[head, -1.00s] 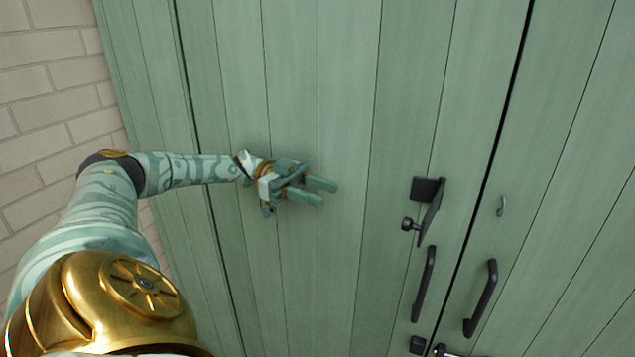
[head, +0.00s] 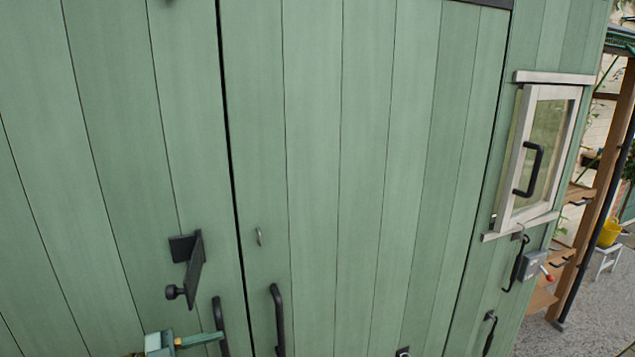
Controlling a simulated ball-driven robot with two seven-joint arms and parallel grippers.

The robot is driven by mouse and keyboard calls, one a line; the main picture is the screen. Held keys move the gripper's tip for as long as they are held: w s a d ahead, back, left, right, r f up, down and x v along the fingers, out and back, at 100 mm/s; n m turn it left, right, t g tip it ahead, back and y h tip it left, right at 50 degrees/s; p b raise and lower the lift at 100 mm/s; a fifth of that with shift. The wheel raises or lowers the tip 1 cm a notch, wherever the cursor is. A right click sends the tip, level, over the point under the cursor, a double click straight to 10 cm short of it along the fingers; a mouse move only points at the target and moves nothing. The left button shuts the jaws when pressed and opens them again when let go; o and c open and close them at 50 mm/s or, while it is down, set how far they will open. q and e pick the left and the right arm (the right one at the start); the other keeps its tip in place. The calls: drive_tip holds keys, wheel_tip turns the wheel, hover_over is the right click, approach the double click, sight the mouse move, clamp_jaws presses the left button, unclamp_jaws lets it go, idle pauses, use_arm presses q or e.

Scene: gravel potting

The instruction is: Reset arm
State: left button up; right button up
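My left gripper (head: 205,340) is at the bottom edge of the head view, left of centre. Only its top and one teal finger, pointing right, show; the rest is cut off, so I cannot tell how far it is open. It is in front of the green double doors (head: 390,150), just below the black latch (head: 195,262) and close to the black left door handle (head: 219,325). I cannot tell whether it touches the handle. My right gripper is not in view.
The right door has a black handle (head: 278,320) and a small metal hook (head: 259,236). To the right are a white-framed window (head: 513,170), a grey switch box (head: 533,265), wooden shelving (head: 590,195), a yellow bucket (head: 609,232) on a white stool (head: 606,258), and open gravel ground (head: 585,338).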

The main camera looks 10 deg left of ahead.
use_arm(q)
drive_tip(key=s+d+f+n+t+y, duration=0.1)
drive_tip(key=d+f+n+t+y, duration=0.35)
drive_tip(key=d+y, duration=0.3)
drive_tip(key=s+a+f+n+g+y, duration=0.2)
drive_tip(key=s+a+f+g+y, duration=0.15)
drive_tip(key=s+a+y, duration=0.4)
drive_tip(key=s+a+f+n+g+y, duration=0.25)
drive_tip(key=s+a+g+y, duration=0.2)
drive_tip(key=s, duration=0.55)
drive_tip(key=s+d+f+g+h+b, duration=0.1)
drive_tip(key=s+d+f+b, duration=0.15)
drive_tip(key=f, duration=0.95)
drive_tip(key=s+d+f+n+g+h+b, duration=0.1)
drive_tip(key=f+b, duration=0.2)
drive_tip(key=f, duration=0.8)
drive_tip(key=s+d+f+h+b, duration=0.1)
drive_tip(key=s+f+b, duration=0.1)
drive_tip(key=f, duration=1)
drive_tip(key=s+f+n+g+h+b, duration=0.1)
drive_tip(key=s+f+b, duration=0.4)
drive_tip(key=s+f, duration=1.3)
drive_tip(key=shift+s+f+n+g, duration=0.15)
drive_tip(key=shift+s+n+g, duration=0.05)
drive_tip(key=shift+n+g, duration=0.75)
